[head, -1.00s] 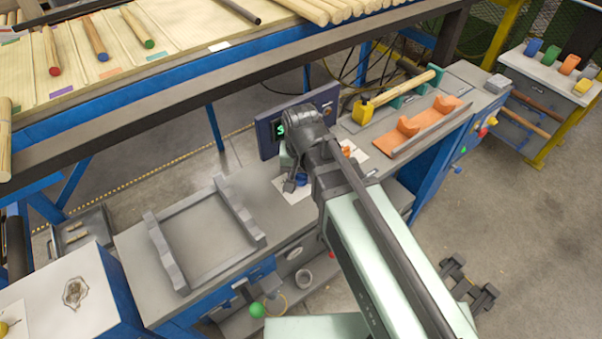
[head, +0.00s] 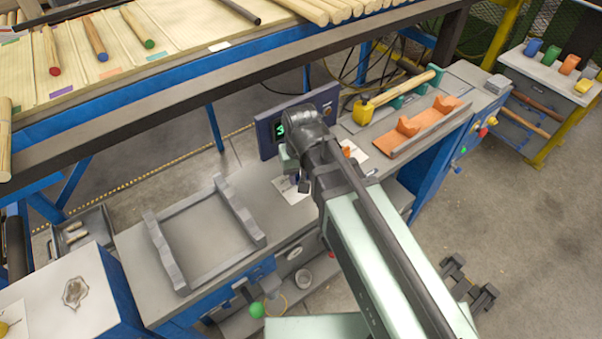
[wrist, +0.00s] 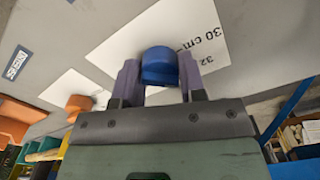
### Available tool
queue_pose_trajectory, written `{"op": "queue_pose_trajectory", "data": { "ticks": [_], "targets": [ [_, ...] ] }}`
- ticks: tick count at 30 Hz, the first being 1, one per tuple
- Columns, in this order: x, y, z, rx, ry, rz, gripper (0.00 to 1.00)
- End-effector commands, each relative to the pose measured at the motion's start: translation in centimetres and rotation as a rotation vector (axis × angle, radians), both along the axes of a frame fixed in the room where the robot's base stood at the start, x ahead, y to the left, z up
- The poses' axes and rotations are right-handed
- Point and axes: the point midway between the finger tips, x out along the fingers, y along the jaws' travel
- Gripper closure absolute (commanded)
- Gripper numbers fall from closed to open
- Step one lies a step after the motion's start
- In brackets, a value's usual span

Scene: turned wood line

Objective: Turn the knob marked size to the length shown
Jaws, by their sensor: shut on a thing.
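The blue knob (wrist: 160,66) sits on a white dial card (wrist: 120,50) in the wrist view. The card's print reads "30 cm" and "32" to the right of the knob. My gripper (wrist: 160,72) is shut on the blue knob, with one purple finger on each side. In the head view my gripper (head: 304,184) is over the bench beside the display, and my wrist hides most of the knob. The dark display (head: 281,129) shows a green digit that looks like 3; the rest is hidden behind my arm.
An orange knob (wrist: 79,103) stands on another white card left of the blue one. In the head view, an orange cradle (head: 425,122) and a yellow-ended wooden bar (head: 400,95) lie to the right. A grey frame (head: 205,235) lies at left on the bench.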

Motion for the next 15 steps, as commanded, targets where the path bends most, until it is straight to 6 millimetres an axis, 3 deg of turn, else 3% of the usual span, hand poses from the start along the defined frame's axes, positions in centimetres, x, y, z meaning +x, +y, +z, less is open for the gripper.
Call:
{"op": "queue_pose_trajectory", "data": {
  "ticks": [1, 6, 15],
  "targets": [
    [-0.05, -0.02, -0.03, 0.0, 0.001, 0.0, 0.59],
    [-0.03, -0.02, -0.02, 0.0, 0.0, -0.001, 0.37],
    [-0.02, 0.0, 0.43, 0.0, 0.0, -0.001, 0.37]
  ]
}}
